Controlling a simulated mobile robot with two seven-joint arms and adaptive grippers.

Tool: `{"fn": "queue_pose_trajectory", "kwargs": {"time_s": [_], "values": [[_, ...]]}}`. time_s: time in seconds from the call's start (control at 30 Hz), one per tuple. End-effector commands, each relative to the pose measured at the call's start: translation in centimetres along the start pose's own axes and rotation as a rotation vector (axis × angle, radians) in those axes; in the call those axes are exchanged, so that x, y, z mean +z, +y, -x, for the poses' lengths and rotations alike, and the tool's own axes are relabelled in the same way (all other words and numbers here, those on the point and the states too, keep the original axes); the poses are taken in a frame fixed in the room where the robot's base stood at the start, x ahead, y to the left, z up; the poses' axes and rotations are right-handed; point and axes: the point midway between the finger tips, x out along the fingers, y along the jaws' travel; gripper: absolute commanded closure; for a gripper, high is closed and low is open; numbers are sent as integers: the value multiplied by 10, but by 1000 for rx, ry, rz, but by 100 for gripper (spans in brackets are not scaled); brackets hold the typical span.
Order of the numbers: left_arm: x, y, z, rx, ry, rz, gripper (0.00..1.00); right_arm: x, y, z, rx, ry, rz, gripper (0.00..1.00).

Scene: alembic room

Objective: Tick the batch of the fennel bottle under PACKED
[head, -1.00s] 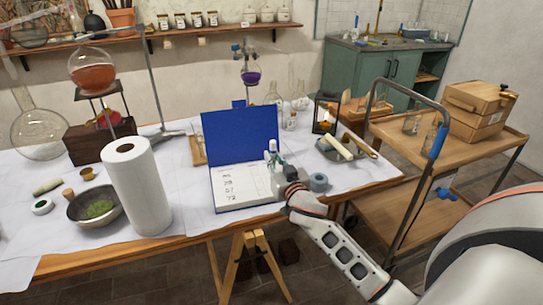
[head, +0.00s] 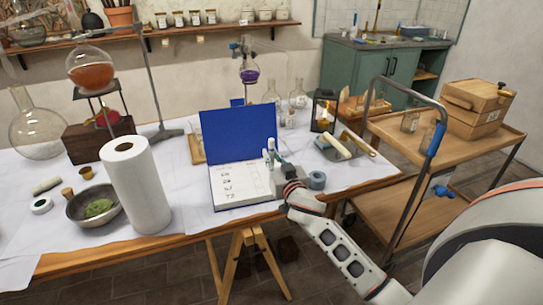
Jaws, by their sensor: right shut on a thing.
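An open blue book (head: 238,135) lies on the table with its blue cover raised at the back. Its white page (head: 238,185) carries a column of dark handwritten marks, too small to read surely. My right gripper (head: 273,165) is at the right edge of the page, shut on a slim pale pen-like thing (head: 271,144) that stands roughly upright. I cannot tell whether its tip touches the page. Several clear glass bottles (head: 298,97) stand behind the book; I cannot tell which is fennel. The heading PACKED is not legible. My left gripper is not in view.
A paper towel roll (head: 138,188) and a metal bowl of green matter (head: 95,207) stand left of the book. A grey-blue tape roll (head: 317,181) lies right of my gripper. A lantern (head: 325,112) stands behind. A wooden trolley (head: 470,150) stands at the right.

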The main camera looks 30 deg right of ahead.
Motion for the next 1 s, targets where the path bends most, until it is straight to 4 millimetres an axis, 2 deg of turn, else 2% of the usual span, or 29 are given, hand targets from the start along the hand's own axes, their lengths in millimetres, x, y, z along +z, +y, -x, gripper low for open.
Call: {"fn": "queue_pose_trajectory", "kwargs": {"time_s": [1.0], "values": [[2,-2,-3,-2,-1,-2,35,5,0,0,0,0,0,100]]}}
